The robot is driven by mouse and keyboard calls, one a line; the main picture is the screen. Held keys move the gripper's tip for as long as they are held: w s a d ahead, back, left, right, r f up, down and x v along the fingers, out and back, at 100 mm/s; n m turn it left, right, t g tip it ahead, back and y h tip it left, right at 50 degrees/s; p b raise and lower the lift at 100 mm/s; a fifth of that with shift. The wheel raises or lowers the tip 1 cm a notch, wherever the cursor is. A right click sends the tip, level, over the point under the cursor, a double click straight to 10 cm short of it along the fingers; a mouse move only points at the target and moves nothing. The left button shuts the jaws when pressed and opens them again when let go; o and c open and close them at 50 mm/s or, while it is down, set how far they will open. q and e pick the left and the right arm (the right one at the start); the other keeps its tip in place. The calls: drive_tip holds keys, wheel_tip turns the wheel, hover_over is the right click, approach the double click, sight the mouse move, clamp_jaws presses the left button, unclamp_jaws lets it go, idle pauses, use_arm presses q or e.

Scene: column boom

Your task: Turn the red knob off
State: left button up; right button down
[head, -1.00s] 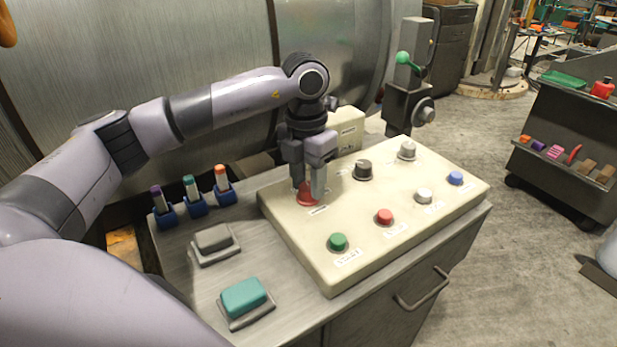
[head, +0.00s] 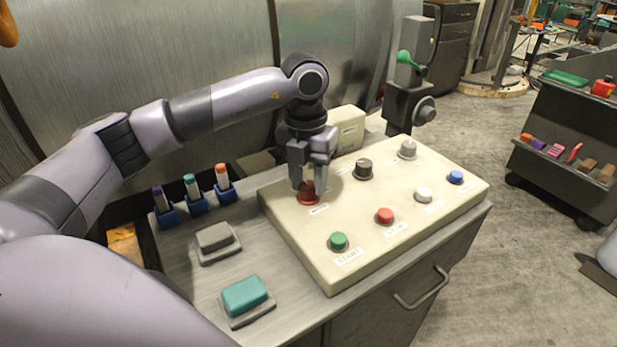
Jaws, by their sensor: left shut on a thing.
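The red knob (head: 309,197) sits at the back left of the cream control panel (head: 300,250), beside a black knob and a grey knob. My left gripper (head: 308,183) points down from above and is shut on the red knob, with one finger on either side of it. The fingers hide part of the knob, so I cannot read its exact setting. A small white label lies on the panel just in front of it. My right gripper is not in view.
The black knob (head: 363,168) and grey knob (head: 407,149) stand right of my gripper. Green (head: 338,241), red (head: 384,216), white and blue buttons line the panel front. A cream box (head: 349,128) stands behind.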

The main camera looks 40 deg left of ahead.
sight(307, 184)
use_arm(q)
drive_tip(key=shift+w+r, duration=0.1)
drive_tip(key=o, duration=1)
drive_tip(key=shift+o, duration=0.2)
wheel_tip(307, 184, up, 7)
drive_tip(key=shift+a+r, duration=0.1)
drive_tip(key=shift+a, duration=0.05)
